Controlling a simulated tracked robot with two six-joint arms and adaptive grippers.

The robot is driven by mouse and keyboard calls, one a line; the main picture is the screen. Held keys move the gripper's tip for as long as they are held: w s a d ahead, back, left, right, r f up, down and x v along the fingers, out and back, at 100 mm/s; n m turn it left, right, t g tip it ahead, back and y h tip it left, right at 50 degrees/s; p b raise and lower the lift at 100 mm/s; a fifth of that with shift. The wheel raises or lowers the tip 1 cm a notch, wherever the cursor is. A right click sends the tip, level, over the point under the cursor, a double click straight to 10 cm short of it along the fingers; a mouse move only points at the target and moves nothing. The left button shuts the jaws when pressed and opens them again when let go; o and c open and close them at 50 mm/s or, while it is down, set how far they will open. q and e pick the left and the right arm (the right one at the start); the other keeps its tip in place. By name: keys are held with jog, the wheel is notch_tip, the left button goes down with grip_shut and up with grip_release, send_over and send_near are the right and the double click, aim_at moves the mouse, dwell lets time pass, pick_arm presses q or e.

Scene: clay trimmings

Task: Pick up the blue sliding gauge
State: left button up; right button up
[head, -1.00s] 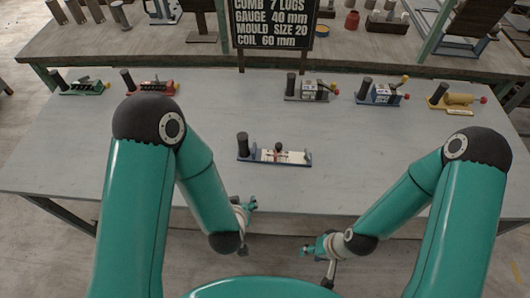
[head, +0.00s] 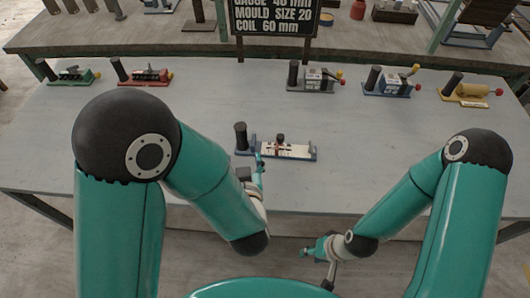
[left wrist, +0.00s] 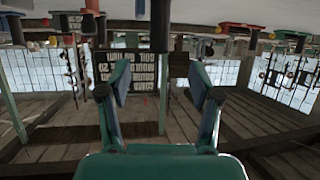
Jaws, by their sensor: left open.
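The blue sliding gauge (head: 299,153) lies near the middle of the grey table, with a blue base, a white scale plate, a small dark slider and an upright black handle (head: 241,137) at its left end. My left gripper (head: 259,163) is at the near side of the gauge, by its left part, and overlaps it in the head view. Whether they touch is unclear. In the left wrist view my left gripper (left wrist: 162,88) is open with nothing between its fingers. My right gripper (head: 308,252) is low in front of the table's near edge; its jaws are too small to read.
Along the back of the table (head: 200,105) stand a green tool (head: 75,77), a red tool (head: 145,77), a grey tool (head: 312,80), another blue tool (head: 390,84) and a yellow tool (head: 465,91). A dark sign (head: 272,16) stands behind. Table around the gauge is clear.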

aim_at(241, 136)
pick_arm(q)
jog(key=p+x, duration=0.2)
jog(key=x, duration=0.6)
jog(key=shift+w, duration=0.3)
jog(key=p+x, duration=0.2)
jog(key=x, duration=0.3)
jog(key=shift+w+r+p, duration=0.1)
jog(key=shift+p, duration=0.2)
jog(key=shift+w, duration=0.15)
grip_shut()
pick_arm(e)
notch_tip(241, 136, up, 3)
jog(key=shift+r, duration=0.2)
